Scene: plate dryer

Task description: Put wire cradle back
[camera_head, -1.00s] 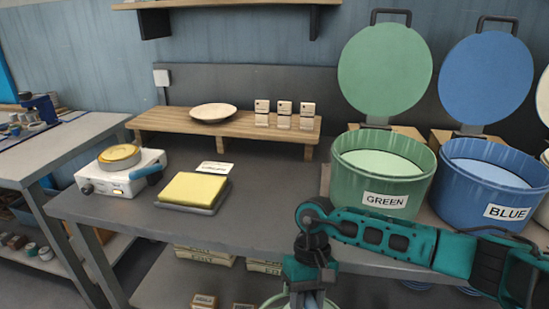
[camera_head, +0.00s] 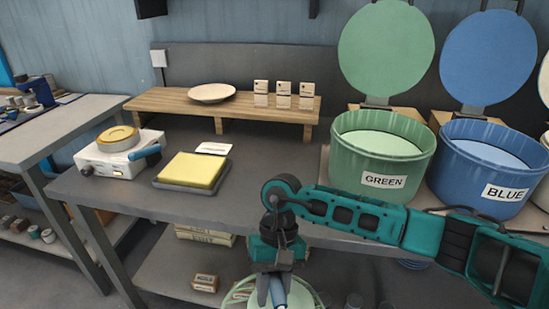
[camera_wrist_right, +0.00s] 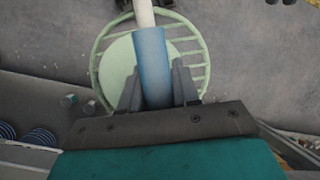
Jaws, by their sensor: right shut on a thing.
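My right gripper (camera_head: 277,295) points down in front of the table's front edge. It is shut on the blue handle (camera_wrist_right: 152,62) of the wire cradle. The cradle is a round, pale green wire basket (camera_wrist_right: 101,45) that hangs below the gripper, above the floor. A pale green disc (camera_wrist_right: 117,70) shows inside its ring; I cannot tell whether it is a plate or the cradle's base. In the head view only part of the cradle (camera_head: 314,296) shows at the bottom edge. My left gripper is not in view.
The green bucket (camera_head: 382,155) and blue bucket (camera_head: 488,165) stand open on the right. A yellow pad (camera_head: 192,170), a hotplate (camera_head: 120,152) and a wooden riser (camera_head: 160,104) with a plate (camera_head: 211,93) stand on the table (camera_head: 130,193). Boxes (camera_head: 205,283) lie on the lower shelf.

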